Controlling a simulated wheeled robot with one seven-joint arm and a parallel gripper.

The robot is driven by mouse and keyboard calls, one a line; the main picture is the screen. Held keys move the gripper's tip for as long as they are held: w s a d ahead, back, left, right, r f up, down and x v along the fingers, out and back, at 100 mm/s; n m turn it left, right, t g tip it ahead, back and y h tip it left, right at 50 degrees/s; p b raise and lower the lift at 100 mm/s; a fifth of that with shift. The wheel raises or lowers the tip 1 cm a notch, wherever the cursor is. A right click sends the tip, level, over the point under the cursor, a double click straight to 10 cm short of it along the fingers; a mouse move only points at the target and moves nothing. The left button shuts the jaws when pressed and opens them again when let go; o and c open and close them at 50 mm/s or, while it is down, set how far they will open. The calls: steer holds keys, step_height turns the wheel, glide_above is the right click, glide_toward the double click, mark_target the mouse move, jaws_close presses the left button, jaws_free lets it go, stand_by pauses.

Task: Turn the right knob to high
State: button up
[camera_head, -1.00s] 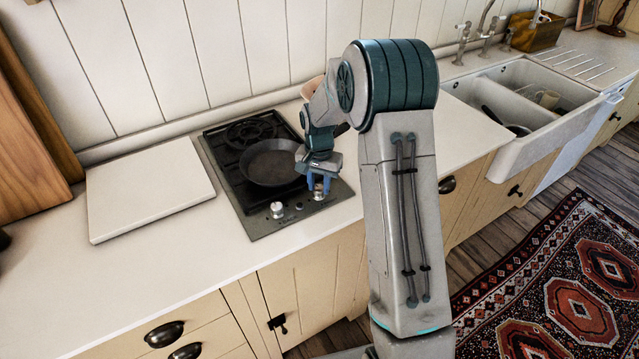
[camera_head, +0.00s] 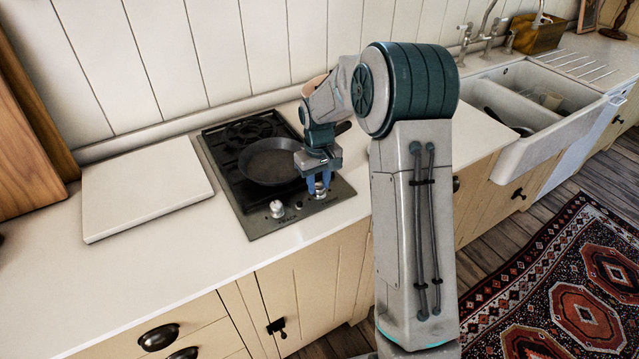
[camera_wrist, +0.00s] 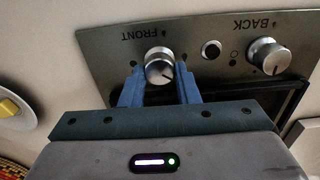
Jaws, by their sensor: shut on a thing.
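The right knob (camera_head: 320,191) is a silver knob at the front right of the hob (camera_head: 258,222). In the wrist view, upside down, the same knob (camera_wrist: 160,60) stands by the word FRONT. My gripper (camera_head: 318,184) is over it, and its blue fingers (camera_wrist: 160,80) are shut on the knob, one on each side. The fingers hide part of the knob in the head view. Its exact setting cannot be read. The left knob (camera_head: 277,208) is free; in the wrist view it is the knob (camera_wrist: 268,57) by the word BACK.
A dark frying pan (camera_head: 270,162) sits on the hob right behind my gripper, its handle pointing right. A small black button (camera_wrist: 211,49) lies between the knobs. A white board (camera_head: 142,188) lies left of the hob. A sink (camera_head: 545,128) is at the right.

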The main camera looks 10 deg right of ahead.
mark_target(318, 186)
steer(key=n, duration=0.6)
steer(key=shift+r+n, duration=0.1)
steer(key=shift+n, duration=0.2)
stand_by(0.5)
steer(key=o, duration=1)
steer(key=shift+c, duration=0.2)
step_height(318, 186, up, 14)
steer(key=b, duration=0.1)
